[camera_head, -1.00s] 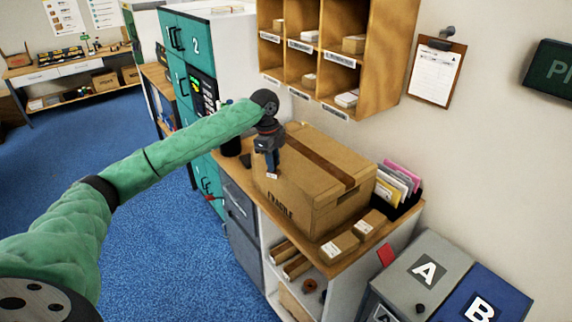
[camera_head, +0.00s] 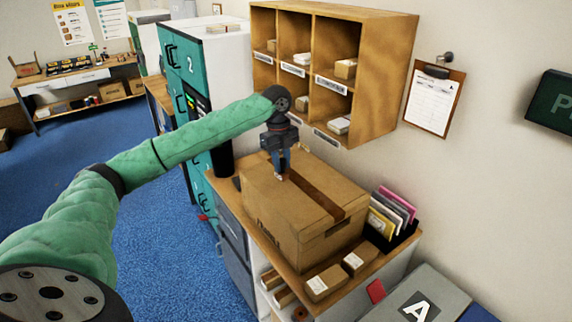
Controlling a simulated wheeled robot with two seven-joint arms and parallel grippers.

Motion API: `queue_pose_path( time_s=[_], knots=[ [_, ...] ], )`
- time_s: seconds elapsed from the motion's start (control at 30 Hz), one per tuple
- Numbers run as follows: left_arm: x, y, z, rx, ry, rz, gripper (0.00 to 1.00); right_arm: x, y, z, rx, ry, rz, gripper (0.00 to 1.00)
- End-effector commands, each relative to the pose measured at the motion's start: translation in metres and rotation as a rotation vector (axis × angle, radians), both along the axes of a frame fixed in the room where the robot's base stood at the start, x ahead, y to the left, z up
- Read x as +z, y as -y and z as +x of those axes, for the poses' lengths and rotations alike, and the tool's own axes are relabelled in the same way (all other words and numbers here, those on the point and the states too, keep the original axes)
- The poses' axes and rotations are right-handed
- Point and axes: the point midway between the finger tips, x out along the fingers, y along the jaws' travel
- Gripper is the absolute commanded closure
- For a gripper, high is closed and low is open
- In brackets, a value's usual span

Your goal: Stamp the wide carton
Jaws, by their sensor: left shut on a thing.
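The wide brown carton (camera_head: 272,204) stands closed on the wooden counter top, with a darker tape strip along its top and dark lettering on its front side. My left gripper (camera_head: 280,174) points down over the carton's top, left of the tape strip. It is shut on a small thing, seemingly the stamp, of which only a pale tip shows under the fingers. I cannot tell whether that tip touches the carton. My right gripper is not in view.
Two small cartons (camera_head: 325,284) lie in front of the wide carton. A file rack (camera_head: 392,216) stands to its right. Wooden pigeonholes (camera_head: 375,80) hang on the wall close behind my left arm. Teal lockers (camera_head: 185,60) stand to the left. Blue floor is clear.

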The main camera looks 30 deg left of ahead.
Motion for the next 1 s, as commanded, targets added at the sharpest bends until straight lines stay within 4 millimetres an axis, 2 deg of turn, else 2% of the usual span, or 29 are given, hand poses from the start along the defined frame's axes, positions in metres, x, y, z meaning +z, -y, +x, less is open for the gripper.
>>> queue_pose_path(
  time_s=[0.13,0.33,0.8,1.0],
  knots=[
    [0.003,-0.003,-0.002,-0.019,-0.001,0.0,0.91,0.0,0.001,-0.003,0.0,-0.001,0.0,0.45],
    [-0.005,-0.003,-0.002,-0.02,-0.001,0.0,0.91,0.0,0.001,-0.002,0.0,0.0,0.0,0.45],
    [-0.045,-0.003,-0.002,-0.019,-0.002,0.001,0.91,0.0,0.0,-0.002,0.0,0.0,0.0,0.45],
    [-0.055,-0.003,-0.002,-0.02,0.0,0.001,0.91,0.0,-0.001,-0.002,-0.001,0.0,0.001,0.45]
  ],
)
